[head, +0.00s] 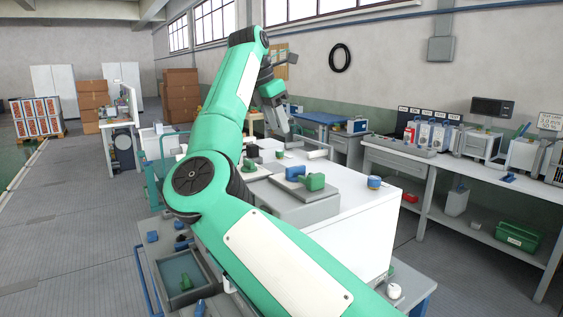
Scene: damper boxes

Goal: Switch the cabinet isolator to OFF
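I cannot make out a cabinet isolator with a readable OFF mark. A white box-like cabinet or bench (350,235) stands in the middle, partly hidden by my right arm. A small grey box (440,48) with a conduit is fixed high on the back wall; no switch handle can be made out on it. My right arm rises across the picture and bends down at the wrist. My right gripper (287,135) points down above the far part of the white top; its fingers are too small to tell open from shut. My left gripper is out of view.
A tray (188,272) with small parts is at lower left. A long bench (500,190) with devices runs along the right wall.

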